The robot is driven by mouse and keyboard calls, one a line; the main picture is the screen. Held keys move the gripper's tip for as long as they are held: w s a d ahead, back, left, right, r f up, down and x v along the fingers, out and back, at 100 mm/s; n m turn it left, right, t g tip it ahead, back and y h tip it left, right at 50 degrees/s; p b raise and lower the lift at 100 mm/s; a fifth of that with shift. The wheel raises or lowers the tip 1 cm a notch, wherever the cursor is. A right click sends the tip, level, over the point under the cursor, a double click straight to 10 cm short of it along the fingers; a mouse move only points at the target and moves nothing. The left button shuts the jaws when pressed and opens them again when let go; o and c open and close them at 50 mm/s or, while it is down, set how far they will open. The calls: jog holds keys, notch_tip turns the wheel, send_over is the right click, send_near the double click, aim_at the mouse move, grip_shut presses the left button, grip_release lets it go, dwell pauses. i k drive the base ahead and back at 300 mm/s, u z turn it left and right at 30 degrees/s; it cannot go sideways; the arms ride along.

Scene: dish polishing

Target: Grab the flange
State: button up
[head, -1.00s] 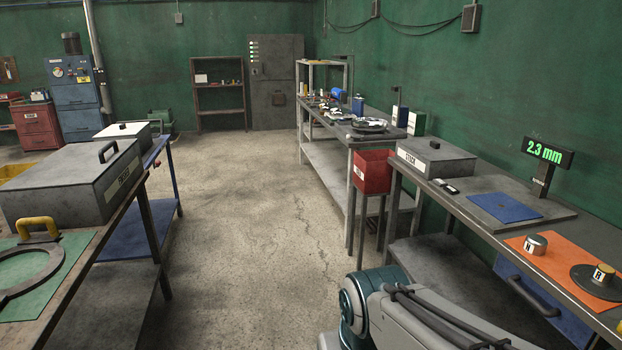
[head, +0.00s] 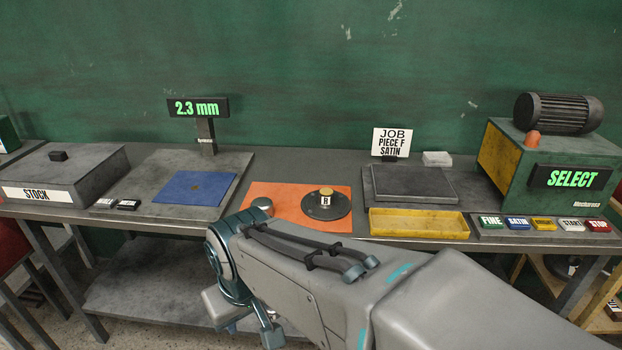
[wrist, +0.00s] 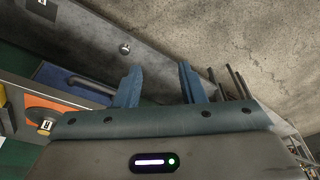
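No part is plainly marked as a flange. The closest in shape is a dark round disc (head: 326,205) with a raised hub, a brass-coloured top and a one-letter label. It lies on an orange mat (head: 281,190) on the bench in the head view. A small silver cylinder (head: 262,206) stands on the same mat to its left, partly behind my arm. My gripper (wrist: 158,86) is open and empty in the wrist view, with its two blue fingers apart. It is away from the disc; the orange mat (wrist: 50,106) shows at the left there.
On the bench are a grey STOCK box (head: 60,180), a blue mat (head: 194,187), a grey plate (head: 410,184), a yellow tray (head: 419,225), a green machine (head: 512,160) and several buttons. A sign (head: 393,142) reads "JOB PIECE F SATIN"; a display (head: 198,108) reads 2.3 mm.

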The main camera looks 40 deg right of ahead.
aim_at(325, 204)
jog(key=z, duration=0.8)
jog(key=i, duration=0.95)
jog(key=z, duration=0.65)
